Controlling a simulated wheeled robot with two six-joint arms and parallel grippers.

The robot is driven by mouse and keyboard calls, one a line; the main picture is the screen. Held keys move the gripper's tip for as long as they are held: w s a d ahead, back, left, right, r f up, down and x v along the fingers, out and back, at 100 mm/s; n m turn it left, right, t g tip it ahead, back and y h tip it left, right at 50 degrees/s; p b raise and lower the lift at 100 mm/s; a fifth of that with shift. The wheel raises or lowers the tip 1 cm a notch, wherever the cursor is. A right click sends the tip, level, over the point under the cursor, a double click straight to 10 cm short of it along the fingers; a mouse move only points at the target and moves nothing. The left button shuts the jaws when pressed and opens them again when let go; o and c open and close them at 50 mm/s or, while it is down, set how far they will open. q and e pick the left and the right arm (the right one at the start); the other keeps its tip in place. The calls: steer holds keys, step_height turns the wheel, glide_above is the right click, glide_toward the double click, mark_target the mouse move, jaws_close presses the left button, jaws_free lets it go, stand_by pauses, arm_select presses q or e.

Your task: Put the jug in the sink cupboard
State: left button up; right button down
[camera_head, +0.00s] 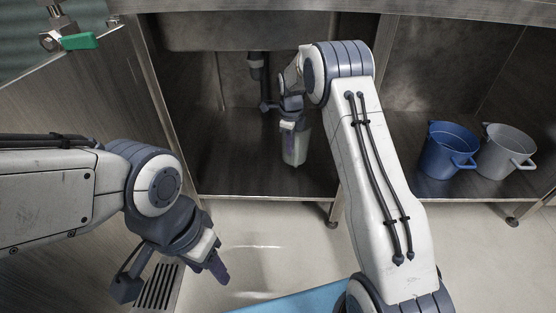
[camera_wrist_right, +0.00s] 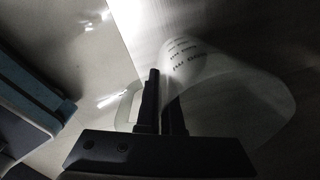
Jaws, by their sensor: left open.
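The jug (camera_head: 295,147) is pale and translucent, and it is inside the open sink cupboard (camera_head: 235,180), above its metal floor. I cannot tell whether its base touches the floor. My right gripper (camera_head: 290,122) reaches in from above and is shut on the jug. In the right wrist view, my right gripper (camera_wrist_right: 162,100) has its fingers close together at the side of the jug (camera_wrist_right: 240,95), next to its handle; dark print shows on the jug. My left gripper (camera_head: 218,268) is open and empty, outside the cupboard at the lower left.
A dark drain pipe (camera_head: 256,75) hangs under the sink basin, just behind my right gripper. A green-handled valve (camera_head: 78,41) is at the upper left. A floor grate (camera_head: 157,288) lies below.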

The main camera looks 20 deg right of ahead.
mark_target(291, 163)
steer(key=f+b, duration=0.1)
steer(key=f, duration=0.1)
steer(key=f+b, duration=0.1)
steer(key=f, duration=0.1)
steer(key=f+b, duration=0.1)
steer(key=shift+d+f, duration=0.25)
steer(key=shift+f, duration=0.15)
step_height(291, 163, down, 3)
steer(key=shift+f+b, duration=0.15)
steer(key=shift+b, duration=0.9)
steer(key=shift+a, duration=0.1)
steer(key=c, duration=1.1)
jaws_free()
